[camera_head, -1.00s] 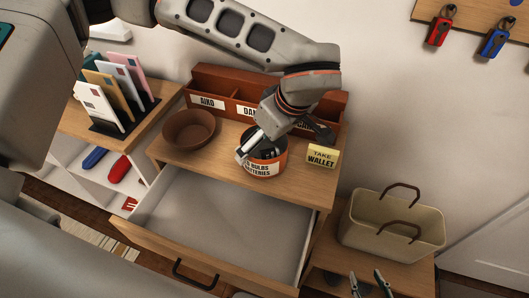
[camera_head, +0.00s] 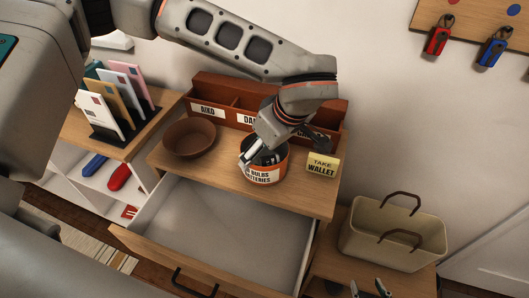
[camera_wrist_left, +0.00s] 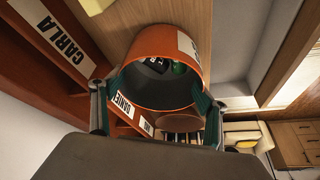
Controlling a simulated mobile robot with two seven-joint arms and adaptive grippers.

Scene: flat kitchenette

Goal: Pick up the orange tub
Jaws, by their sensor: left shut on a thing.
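The orange tub (camera_head: 264,175), with a white label reading bulbs and batteries, is upright at the front of the wooden cabinet top. My left gripper (camera_head: 250,152) reaches down over it from above. In the left wrist view the fingers are on opposite sides of the tub's wall (camera_wrist_left: 150,97), shut on it. Dark and green items show inside its mouth. I cannot tell whether its base touches the wood. My right gripper (camera_head: 369,289) shows only its two fingertips at the bottom edge, apart and with nothing seen between them.
A brown bowl (camera_head: 189,138) stands left of the tub and a yellow wallet sign (camera_head: 322,164) to its right. A red-brown name-labelled organizer (camera_head: 208,110) is behind. The drawer (camera_head: 225,230) below is open and looks empty. A beige basket (camera_head: 390,245) stands at right.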

